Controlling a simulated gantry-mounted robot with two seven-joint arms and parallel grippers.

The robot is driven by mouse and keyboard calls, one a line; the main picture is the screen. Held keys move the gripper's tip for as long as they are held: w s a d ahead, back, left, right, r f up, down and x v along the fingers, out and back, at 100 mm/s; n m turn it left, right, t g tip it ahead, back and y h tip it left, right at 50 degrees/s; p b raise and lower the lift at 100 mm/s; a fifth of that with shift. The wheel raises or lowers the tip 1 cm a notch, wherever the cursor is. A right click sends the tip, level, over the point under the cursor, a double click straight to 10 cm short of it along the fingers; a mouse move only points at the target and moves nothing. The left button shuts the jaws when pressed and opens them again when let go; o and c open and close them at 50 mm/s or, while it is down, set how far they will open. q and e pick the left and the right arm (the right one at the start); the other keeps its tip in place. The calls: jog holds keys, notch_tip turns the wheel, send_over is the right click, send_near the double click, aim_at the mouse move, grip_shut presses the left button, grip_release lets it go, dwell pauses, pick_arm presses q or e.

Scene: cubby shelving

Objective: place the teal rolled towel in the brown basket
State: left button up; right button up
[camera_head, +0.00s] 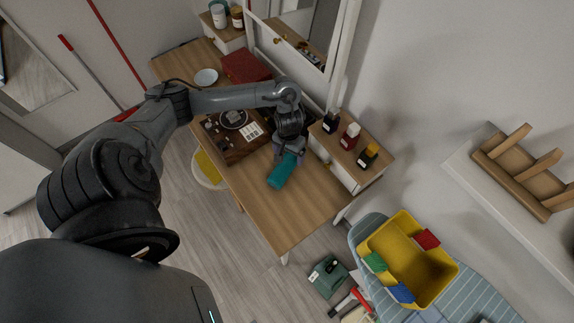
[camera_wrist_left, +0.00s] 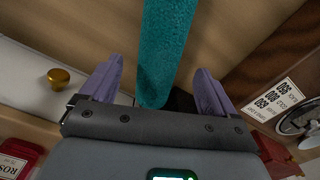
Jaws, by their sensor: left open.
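The teal rolled towel (camera_head: 282,170) lies on the wooden desk (camera_head: 305,205), in front of the small white drawer unit. My left gripper (camera_head: 290,150) is at the towel's far end. In the left wrist view the towel (camera_wrist_left: 165,45) runs up from between the two purple fingers of my left gripper (camera_wrist_left: 158,85). The fingers are open, with a gap on each side of the towel. I cannot make out a brown basket in either view. My right gripper is not in view.
A turntable (camera_head: 234,120) sits left of the towel. Bottles (camera_head: 350,136) stand on the drawer unit (camera_head: 340,170), with a mirror (camera_head: 305,30) behind the desk. A yellow bin (camera_head: 408,262) is at lower right. The desk's front right is clear.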

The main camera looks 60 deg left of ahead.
aim_at(289, 158)
pick_arm(q)
notch_tip(289, 158, down, 5)
jog(key=shift+r+b, duration=0.1)
jog(key=shift+b, duration=0.7)
jog(key=shift+c, duration=0.2)
jog(key=c, duration=1.3)
jog(key=shift+o, duration=0.2)
jog(key=shift+r, duration=0.2)
